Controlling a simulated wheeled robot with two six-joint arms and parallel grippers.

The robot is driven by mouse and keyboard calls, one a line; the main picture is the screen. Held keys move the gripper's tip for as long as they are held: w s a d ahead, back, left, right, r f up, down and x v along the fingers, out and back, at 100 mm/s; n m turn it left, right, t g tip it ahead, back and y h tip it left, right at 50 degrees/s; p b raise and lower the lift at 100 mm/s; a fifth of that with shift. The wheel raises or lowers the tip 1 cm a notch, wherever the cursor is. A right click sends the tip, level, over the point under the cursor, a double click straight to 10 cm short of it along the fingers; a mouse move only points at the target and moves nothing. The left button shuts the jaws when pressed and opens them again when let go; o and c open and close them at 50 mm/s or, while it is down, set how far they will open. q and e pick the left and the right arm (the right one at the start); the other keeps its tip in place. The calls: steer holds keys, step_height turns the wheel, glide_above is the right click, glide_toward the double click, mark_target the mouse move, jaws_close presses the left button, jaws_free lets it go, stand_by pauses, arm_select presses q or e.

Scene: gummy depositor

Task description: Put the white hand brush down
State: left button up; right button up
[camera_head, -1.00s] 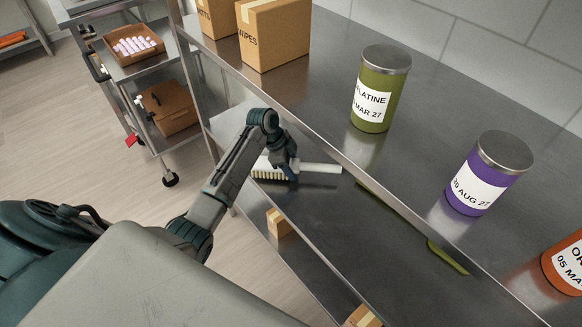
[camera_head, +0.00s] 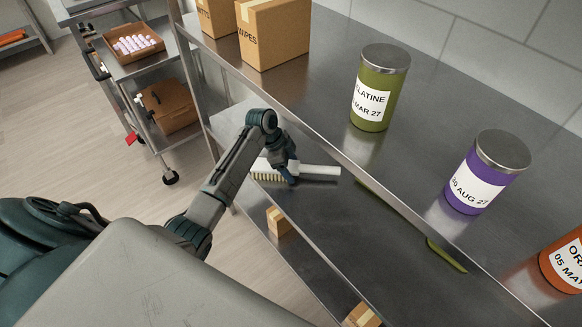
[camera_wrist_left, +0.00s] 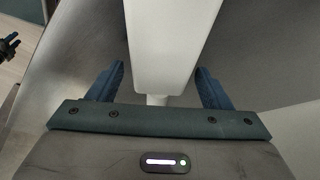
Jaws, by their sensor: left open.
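The white hand brush (camera_head: 318,171) lies on the lower steel shelf (camera_head: 330,215), its pale bristles toward the left and its handle toward the right. My left gripper (camera_head: 291,176) is over the middle of the brush. In the left wrist view the white brush (camera_wrist_left: 168,45) runs between the two blue fingers of my left gripper (camera_wrist_left: 160,88), which stand apart with a gap on each side. The gripper is open.
The upper shelf edge (camera_head: 352,171) passes close to my left wrist. On the upper shelf stand a wipes box (camera_head: 273,36), a green gelatine tin (camera_head: 378,90) and a purple tin (camera_head: 484,175). A small box (camera_head: 278,222) sits lower down. A trolley (camera_head: 133,65) stands at the left.

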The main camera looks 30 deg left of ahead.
arm_select(q)
steer(key=b+v, duration=0.1)
steer(key=v, duration=1)
steer(key=shift+a, duration=0.1)
